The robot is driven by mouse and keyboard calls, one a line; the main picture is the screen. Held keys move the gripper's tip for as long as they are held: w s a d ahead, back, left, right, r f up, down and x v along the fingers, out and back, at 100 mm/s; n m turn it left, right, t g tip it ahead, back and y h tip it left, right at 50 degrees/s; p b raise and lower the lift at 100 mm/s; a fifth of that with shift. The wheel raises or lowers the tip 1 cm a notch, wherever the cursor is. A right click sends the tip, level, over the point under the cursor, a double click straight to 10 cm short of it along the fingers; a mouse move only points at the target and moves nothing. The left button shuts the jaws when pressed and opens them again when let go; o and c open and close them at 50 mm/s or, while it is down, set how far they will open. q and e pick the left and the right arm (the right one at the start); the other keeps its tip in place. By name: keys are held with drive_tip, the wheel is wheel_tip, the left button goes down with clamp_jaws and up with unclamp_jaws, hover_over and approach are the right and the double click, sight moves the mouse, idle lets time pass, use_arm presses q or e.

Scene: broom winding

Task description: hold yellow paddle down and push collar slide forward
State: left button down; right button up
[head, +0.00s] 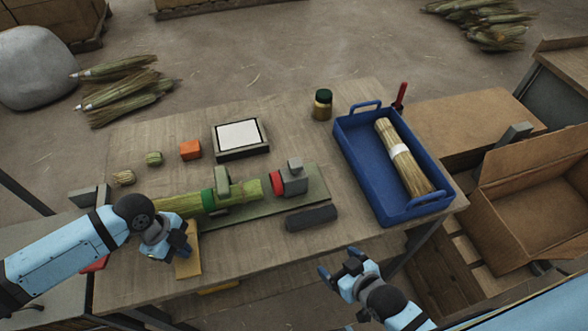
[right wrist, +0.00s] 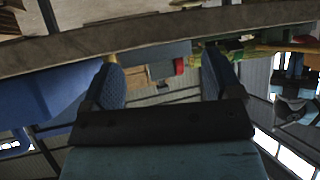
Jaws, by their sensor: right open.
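The yellow paddle (head: 188,262) sticks out toward the table's front edge below the straw bundle (head: 180,204). My left gripper (head: 180,240) is over the paddle's upper part, seemingly touching it; its jaw gap is hidden. The bundle lies in a green fixture (head: 314,190) with a green band around it. The collar slide, a grey block (head: 295,184) with a red face, stands on that fixture to the right of the bundle's end. My right gripper (head: 340,270) is open and empty, in front of the table edge. In the right wrist view its fingers (right wrist: 165,85) are wide apart.
A dark grey bar (head: 311,218) lies in front of the fixture. A blue tray (head: 362,168) with a tied bundle (head: 410,172) stands at the right. A jar (head: 323,104), a white-topped box (head: 240,137) and an orange block (head: 190,150) are at the back. The front right tabletop is clear.

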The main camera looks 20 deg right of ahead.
sight(297, 164)
drive_tip(key=shift+w+r, duration=0.2)
drive_tip(key=shift+w, duration=0.1)
drive_tip(key=c, duration=0.4)
drive_tip(key=shift+n+t+y, duration=0.6)
drive_tip(key=shift+t+y, duration=0.2)
drive_tip(key=w+r, duration=0.4)
drive_tip(key=w, duration=0.1)
drive_tip(key=w+r, duration=0.4)
drive_tip(key=r, duration=0.1)
drive_tip(key=w+r, duration=0.5)
drive_tip(key=shift+w+d+r, duration=0.1)
drive_tip(key=shift+w+d, duration=0.2)
drive_tip(key=shift+d, duration=0.05)
drive_tip(key=x, duration=1.1)
drive_tip(key=shift+w+a, duration=0.2)
drive_tip(key=shift+w, duration=0.05)
